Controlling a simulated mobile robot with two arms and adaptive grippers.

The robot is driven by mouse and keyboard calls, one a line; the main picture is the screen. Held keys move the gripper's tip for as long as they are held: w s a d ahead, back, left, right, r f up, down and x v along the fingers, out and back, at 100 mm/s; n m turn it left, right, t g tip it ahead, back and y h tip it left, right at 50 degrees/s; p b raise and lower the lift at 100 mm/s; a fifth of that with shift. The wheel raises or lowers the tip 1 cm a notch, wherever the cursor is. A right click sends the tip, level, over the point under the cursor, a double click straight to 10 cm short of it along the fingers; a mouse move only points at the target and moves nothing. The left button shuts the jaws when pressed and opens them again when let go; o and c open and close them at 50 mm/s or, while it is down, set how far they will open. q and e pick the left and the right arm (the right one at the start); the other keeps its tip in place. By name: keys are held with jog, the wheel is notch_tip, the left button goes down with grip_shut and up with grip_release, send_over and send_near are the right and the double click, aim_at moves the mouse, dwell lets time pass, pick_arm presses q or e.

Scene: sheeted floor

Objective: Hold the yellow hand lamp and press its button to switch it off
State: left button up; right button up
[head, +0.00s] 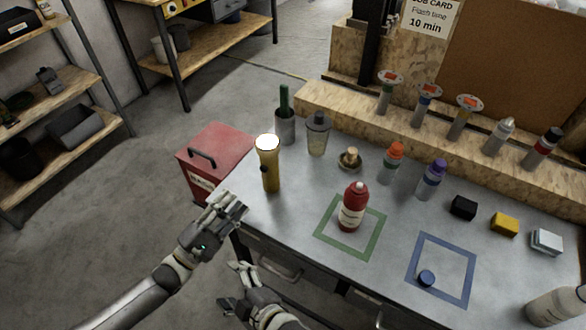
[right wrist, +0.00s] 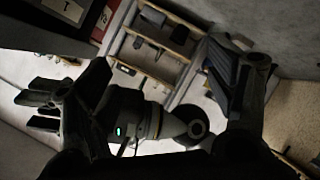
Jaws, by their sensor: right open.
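The yellow hand lamp (head: 271,178) stands upright near the left edge of the grey workbench in the head view. Its top glows white, so it is lit. A dark button shows on its left side. My left gripper (head: 232,207) is apart from the lamp, below and left of it, by the bench's left corner; its finger gap is unclear. It also shows at the left of the right wrist view (right wrist: 38,105). My right gripper (head: 236,287) is open and empty, lower, in front of the bench edge. Its fingers frame the right wrist view (right wrist: 165,100).
A grey cup (head: 285,128) and a shaker (head: 318,134) stand behind the lamp. A red bottle (head: 353,207) stands in a green square (head: 328,236). A blue square (head: 462,298) lies farther right. Bench space just before the lamp is clear.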

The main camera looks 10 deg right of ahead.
aim_at(261, 136)
jog(key=w+d+r+m+t, duration=0.1)
jog(key=w+d+r+m, duration=0.1)
jog(key=w+d+r, duration=0.1)
jog(key=w+d+r+m+t, duration=0.1)
jog(key=w+d+r+m, duration=0.1)
jog(key=w+d+r, duration=0.1)
jog(key=w+d+r+m+t, duration=0.1)
jog(key=w+d+r+m, duration=0.1)
jog(key=w+d+r, duration=0.2)
jog(key=shift+w+d+r+t, duration=0.1)
jog(key=shift+w+r+t, duration=0.2)
jog(key=shift+w+r, duration=0.5)
jog(key=w+d+r+m+t, duration=0.2)
jog(key=w+d+r+m, duration=0.35)
jog(key=r, duration=0.45)
jog(key=shift+n+y, duration=0.4)
jog(key=shift+n, duration=0.05)
jog(key=x, duration=1)
jog(key=shift+w+f, duration=0.1)
jog(key=shift+c, duration=0.4)
pick_arm(q)
jog(key=shift+c, duration=0.2)
pick_arm(e)
jog(key=c, duration=1.1)
pick_arm(q)
grip_shut()
jog(key=shift+d, duration=0.1)
